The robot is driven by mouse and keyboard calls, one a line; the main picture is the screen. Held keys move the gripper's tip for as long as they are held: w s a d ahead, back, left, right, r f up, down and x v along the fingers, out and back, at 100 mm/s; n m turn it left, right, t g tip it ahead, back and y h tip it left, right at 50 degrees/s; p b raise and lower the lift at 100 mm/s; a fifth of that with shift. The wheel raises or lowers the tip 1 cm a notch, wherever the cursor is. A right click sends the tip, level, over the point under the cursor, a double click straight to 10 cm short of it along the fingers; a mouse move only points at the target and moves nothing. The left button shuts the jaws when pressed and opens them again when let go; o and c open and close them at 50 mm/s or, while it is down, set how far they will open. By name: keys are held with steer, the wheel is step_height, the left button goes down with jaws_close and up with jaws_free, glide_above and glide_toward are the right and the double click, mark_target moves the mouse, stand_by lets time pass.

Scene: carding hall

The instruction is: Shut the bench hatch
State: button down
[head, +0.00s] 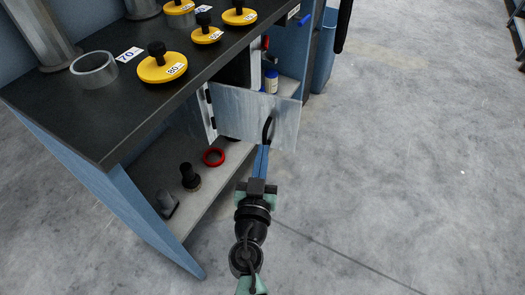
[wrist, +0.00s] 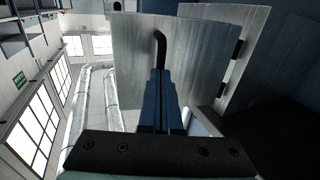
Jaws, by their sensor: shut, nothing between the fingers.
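The bench hatch (head: 240,106) is a grey metal door with hinges along its left edge in the head view. It stands open, swung out from the bench front. In the wrist view the hatch (wrist: 205,55) fills the upper middle, with its hinges at the right. Its black bar handle (head: 267,128) is on the outer face near the free edge; it also shows in the wrist view (wrist: 160,45). My gripper (head: 265,149) has its blue fingers together and empty, with the tips at the handle's lower end. I cannot tell whether they touch it.
Behind the hatch is a compartment with a small white bottle (head: 270,82). The black bench top (head: 110,118) holds yellow knobbed discs and a metal ring (head: 94,69). The lower shelf (head: 160,160) holds a red ring (head: 213,157) and dark fittings. The floor at right is clear.

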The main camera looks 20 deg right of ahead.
steer(key=shift+w+d, duration=0.25)
stand_by(0.3)
